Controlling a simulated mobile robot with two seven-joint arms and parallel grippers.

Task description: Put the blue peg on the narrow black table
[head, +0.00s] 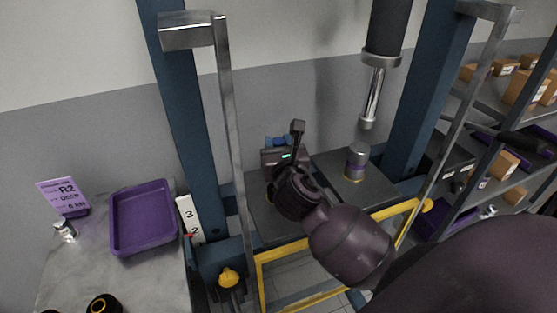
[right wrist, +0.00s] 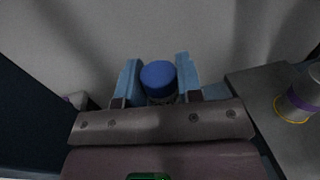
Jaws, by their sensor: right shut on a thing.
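The blue peg (right wrist: 158,76) shows in the right wrist view as a round blue end between two light blue fingers. My right gripper (right wrist: 159,72) is shut on it. In the head view the right gripper (head: 277,142) is above the dark grey bed plates of the press, in front of the grey wall; its arm hides part of the area below. The peg cannot be told apart from the blue fingers there. No surface is clearly a narrow black table. My left gripper is not in view.
A grey cylinder with a purple band (head: 356,162) stands on the right bed plate (head: 372,188), right of my gripper. Blue press posts (head: 185,120) and a yellow frame (head: 285,254) surround it. A purple tray (head: 143,217) lies on the left bench; loaded shelves (head: 500,105) stand at right.

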